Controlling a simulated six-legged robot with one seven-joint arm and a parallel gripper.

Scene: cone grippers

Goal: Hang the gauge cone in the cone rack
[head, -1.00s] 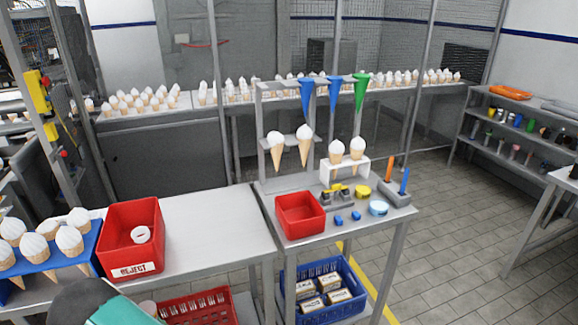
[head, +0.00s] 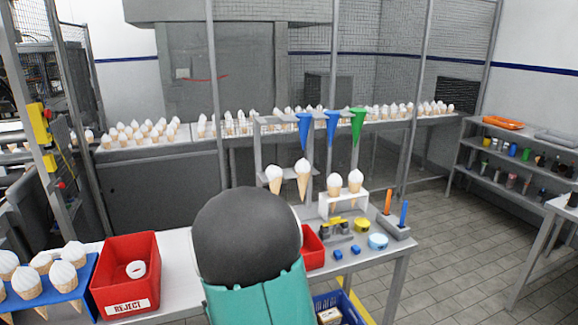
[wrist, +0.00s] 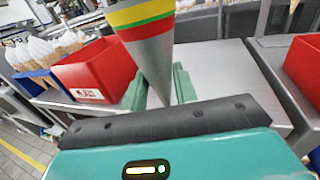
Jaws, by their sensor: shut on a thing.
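The gauge cone (wrist: 152,45) is grey metal with yellow, green and red bands. In the wrist view it points tip-down between the two teal fingers of my gripper (wrist: 160,84), which is shut on it. Its upper end is cut off by the picture edge. In the head view the gripper and gauge cone are hidden or out of frame. A grey rack (head: 284,121) stands at the back of the right table. Two blue funnel-shaped cones (head: 304,128) and a green one (head: 357,124) hang in its top bar, and two ice-cream cones (head: 303,180) sit lower.
A red reject bin (head: 125,270) and a blue holder of ice-cream cones (head: 55,285) stand at left. A small red bin (head: 312,248), a white stand (head: 345,196) with two cones and small tools (head: 378,241) crowd the right table.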

